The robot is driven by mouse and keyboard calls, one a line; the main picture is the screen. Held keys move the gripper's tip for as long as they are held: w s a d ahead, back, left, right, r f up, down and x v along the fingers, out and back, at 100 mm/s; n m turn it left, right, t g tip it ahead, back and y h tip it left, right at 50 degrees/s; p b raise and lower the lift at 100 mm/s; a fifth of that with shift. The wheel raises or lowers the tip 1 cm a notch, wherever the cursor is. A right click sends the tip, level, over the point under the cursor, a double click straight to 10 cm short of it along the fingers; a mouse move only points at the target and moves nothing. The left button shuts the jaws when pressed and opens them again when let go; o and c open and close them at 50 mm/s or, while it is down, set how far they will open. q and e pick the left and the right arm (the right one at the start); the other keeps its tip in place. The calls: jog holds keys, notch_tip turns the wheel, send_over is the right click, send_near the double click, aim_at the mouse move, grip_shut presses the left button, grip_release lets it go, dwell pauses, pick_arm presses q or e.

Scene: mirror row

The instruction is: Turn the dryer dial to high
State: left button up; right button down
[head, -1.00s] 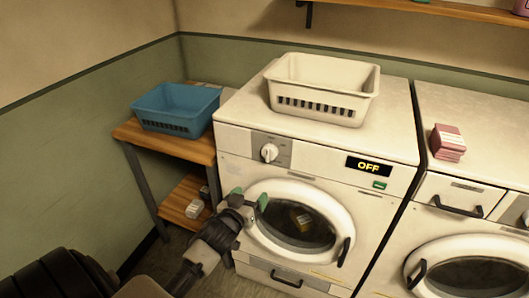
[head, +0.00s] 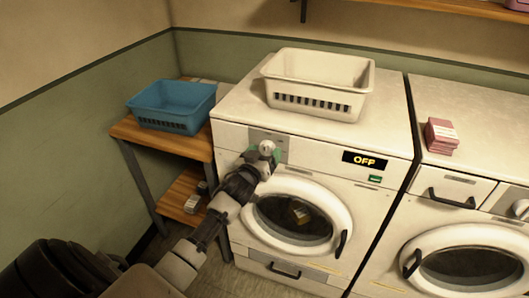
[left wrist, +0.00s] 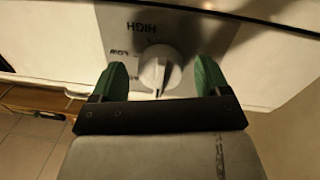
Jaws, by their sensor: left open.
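The dryer (head: 230,135) is the white front-loading machine in the middle of the head view, and its display (head: 365,160) reads OFF. Its white dial (head: 266,147) sits on a grey panel at the upper left of the front. In the left wrist view the dial (left wrist: 158,68) shows upside down, with LOW and HIGH printed on the panel around it. My left gripper (head: 263,155) is open at the dial, its green fingertips (left wrist: 161,78) on either side of the knob. I cannot tell whether they touch it. My right gripper is not in view.
A white basket (head: 318,108) stands on the dryer. A blue basket (head: 172,118) sits on a wooden shelf unit (head: 130,131) at the left. A second machine (head: 450,225) with pink boxes (head: 441,136) on top stands at the right. The dryer's round door (head: 345,215) is closed.

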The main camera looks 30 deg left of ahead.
pick_arm(q)
jog(key=shift+w, duration=0.1)
jog(key=shift+c, duration=0.2)
jog(key=c, duration=0.9)
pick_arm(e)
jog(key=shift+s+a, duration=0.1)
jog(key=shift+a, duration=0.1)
